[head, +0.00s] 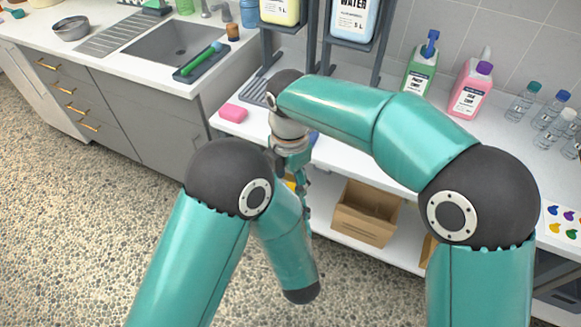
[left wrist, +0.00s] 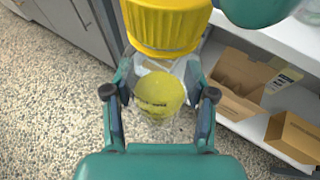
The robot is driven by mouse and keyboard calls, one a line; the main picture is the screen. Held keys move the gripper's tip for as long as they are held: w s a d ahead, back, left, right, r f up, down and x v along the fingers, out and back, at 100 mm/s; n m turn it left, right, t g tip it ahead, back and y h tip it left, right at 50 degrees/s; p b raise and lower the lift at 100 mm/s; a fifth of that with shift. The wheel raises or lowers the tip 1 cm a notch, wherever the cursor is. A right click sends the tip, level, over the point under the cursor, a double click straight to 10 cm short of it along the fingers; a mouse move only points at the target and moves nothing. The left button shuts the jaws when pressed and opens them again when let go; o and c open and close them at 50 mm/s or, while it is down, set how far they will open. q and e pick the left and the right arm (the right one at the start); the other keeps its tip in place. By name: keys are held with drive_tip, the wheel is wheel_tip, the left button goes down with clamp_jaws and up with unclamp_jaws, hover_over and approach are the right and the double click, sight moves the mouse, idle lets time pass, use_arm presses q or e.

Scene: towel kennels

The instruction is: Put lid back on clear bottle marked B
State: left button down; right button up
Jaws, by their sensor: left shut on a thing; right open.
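My left gripper (left wrist: 160,98) is shut on a clear bottle (left wrist: 180,68), whose body shows between the two fingers. A round yellow patch with small dark print shows on or through the bottle; the print is too small to read. A large ribbed yellow lid (left wrist: 164,26) is at the bottle's upper end in the left wrist view; I cannot tell whether it is fully seated. In the head view my right gripper (head: 303,195) points down, open, beside a bit of yellow (head: 290,182).
A white counter carries a pink sponge (head: 233,113), a green bottle (head: 421,65), a pink bottle (head: 470,90) and small clear bottles (head: 522,101). A cardboard box (head: 366,213) stands on the shelf below. A sink (head: 178,50) is at the left. Open pebbled floor lies in front.

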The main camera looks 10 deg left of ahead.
drive_tip(key=shift+f, duration=1.25)
clamp_jaws()
drive_tip(key=m, duration=0.7)
drive_tip(key=shift+m, duration=0.3)
drive_tip(key=m, duration=2)
drive_tip(key=shift+o, duration=0.7)
unclamp_jaws()
